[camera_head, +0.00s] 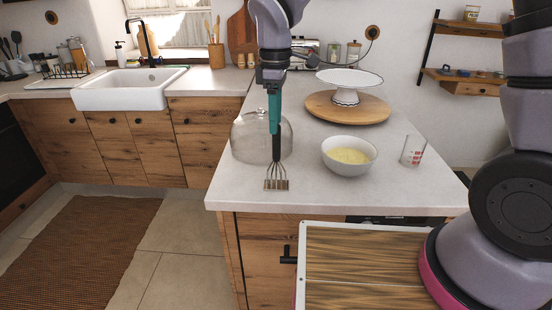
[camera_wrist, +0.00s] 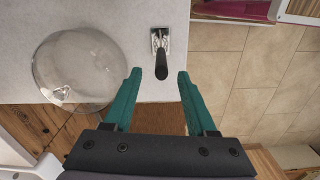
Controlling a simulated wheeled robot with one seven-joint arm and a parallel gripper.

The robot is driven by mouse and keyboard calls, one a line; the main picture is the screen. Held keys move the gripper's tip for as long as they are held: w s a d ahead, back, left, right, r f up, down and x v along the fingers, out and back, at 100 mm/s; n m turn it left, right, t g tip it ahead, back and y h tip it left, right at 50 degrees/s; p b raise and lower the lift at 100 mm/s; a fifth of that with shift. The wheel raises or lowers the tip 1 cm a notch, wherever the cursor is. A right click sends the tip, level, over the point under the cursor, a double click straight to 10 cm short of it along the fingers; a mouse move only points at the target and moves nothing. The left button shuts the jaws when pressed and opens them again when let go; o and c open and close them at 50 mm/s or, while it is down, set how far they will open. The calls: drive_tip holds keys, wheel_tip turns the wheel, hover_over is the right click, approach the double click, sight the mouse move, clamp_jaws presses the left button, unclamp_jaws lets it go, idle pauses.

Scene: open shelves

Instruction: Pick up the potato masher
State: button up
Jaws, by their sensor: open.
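The potato masher stands upright near the front edge of the white counter, with its metal head (camera_head: 276,184) down and its black handle pointing up. In the wrist view, the masher's black handle (camera_wrist: 161,66) points toward the camera. My gripper (camera_head: 275,128) is above the masher, pointing down, with its teal fingers around the height of the handle's top. In the wrist view, my open gripper (camera_wrist: 159,74) has a finger on each side of the handle's end, with a visible gap on both sides. The handle's top is partly hidden by the fingers in the head view.
A glass dome (camera_head: 249,138) stands close to the left of the masher and also shows in the wrist view (camera_wrist: 80,68). A bowl (camera_head: 349,164) of yellow food and a measuring glass (camera_head: 413,151) are to the right. A white cake stand (camera_head: 347,96) is behind.

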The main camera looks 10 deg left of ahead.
hover_over(276, 161)
drive_tip(key=f, duration=0.6)
drive_tip(key=shift+w+f, duration=0.3)
drive_tip(key=shift+w, duration=0.1)
clamp_jaws()
